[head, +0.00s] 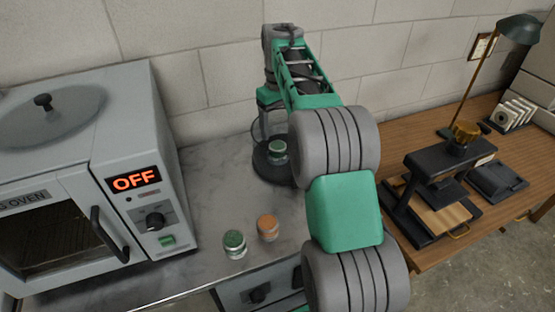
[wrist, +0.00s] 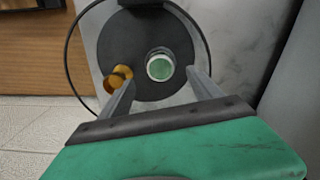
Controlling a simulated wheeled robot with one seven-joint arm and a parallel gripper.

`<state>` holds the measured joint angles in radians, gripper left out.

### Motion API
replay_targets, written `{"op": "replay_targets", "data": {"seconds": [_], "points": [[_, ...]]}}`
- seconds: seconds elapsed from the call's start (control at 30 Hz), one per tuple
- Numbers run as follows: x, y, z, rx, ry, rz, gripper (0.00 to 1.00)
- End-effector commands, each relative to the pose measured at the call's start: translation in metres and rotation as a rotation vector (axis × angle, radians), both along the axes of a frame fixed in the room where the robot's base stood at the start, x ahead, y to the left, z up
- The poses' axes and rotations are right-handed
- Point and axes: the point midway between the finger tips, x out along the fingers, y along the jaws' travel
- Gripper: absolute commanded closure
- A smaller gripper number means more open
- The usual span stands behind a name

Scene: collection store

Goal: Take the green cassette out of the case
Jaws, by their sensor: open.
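No part is clearly recognisable as a cassette or a case. A small round pot with a green top (head: 277,148) stands on a black round plate (head: 262,170) on the marble counter. In the wrist view the green-topped pot (wrist: 160,66) sits on the black plate (wrist: 130,45), between and beyond my fingertips. My gripper (wrist: 160,80) is open and empty, apart from the pot. Another green-topped pot (head: 234,243) stands at the counter's front beside an orange-topped pot (head: 268,227). My arm hides part of the counter.
A grey oven (head: 75,190) marked OFF stands at the left. A brass knob (wrist: 118,76) is close to my left finger. The wooden desk (head: 430,255) at the right holds a black press (head: 440,160) and a lamp (head: 518,28). Bare marble lies between the oven and pots.

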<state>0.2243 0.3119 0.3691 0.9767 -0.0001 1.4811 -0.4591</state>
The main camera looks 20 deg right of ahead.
Motion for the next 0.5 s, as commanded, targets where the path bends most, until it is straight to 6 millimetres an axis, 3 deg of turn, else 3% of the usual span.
{"op": "replay_targets", "data": {"seconds": [0.5], "points": [[0.002, 0.001, -0.074, 0.001, 0.005, 0.006, 0.26]]}}
